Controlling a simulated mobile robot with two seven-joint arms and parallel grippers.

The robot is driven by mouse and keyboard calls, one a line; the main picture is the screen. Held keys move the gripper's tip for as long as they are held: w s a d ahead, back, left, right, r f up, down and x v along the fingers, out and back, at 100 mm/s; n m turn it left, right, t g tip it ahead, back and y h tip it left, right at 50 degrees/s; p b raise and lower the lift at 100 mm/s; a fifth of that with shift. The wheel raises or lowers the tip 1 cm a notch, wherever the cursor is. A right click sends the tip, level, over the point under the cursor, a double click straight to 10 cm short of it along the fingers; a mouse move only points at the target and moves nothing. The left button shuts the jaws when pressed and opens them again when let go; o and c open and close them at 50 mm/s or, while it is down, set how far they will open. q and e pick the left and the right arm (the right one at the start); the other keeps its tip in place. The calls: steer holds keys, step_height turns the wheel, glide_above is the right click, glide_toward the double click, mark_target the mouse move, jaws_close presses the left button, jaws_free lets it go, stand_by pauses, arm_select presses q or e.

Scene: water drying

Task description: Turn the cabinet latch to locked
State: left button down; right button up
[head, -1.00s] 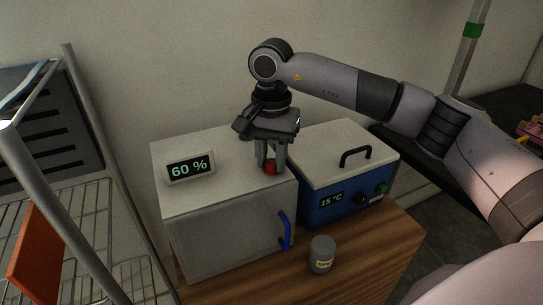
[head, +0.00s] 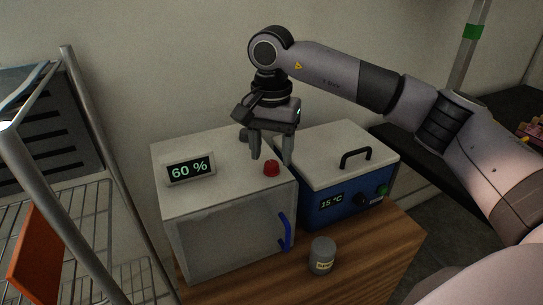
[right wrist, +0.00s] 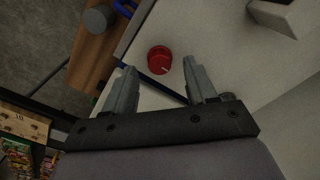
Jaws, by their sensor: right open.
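The white-topped cabinet (head: 228,198) has a glass front and a blue handle (head: 285,231) at its front right edge. A red round knob (head: 271,168), seemingly the latch, sits on its top near the right edge. In the right wrist view the knob (right wrist: 160,59) shows a short pale mark on its lower right. My right gripper (head: 271,160) points down with its fingers spread on either side of the knob, slightly above and behind it. It is open and empty; in the right wrist view the fingertips (right wrist: 160,68) stand clear of the knob. My left gripper is not in view.
A display (head: 190,169) reading 60 % stands on the cabinet top. A blue box (head: 325,205) with a white lid stands close on the right. A grey jar (head: 322,255) stands on the wooden table (head: 372,262). A wire rack (head: 92,235) is at left.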

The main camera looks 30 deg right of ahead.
mark_target(272, 164)
step_height(272, 164, up, 5)
steer(key=shift+r, duration=0.1)
steer(key=shift+s, duration=0.1)
stand_by(0.6)
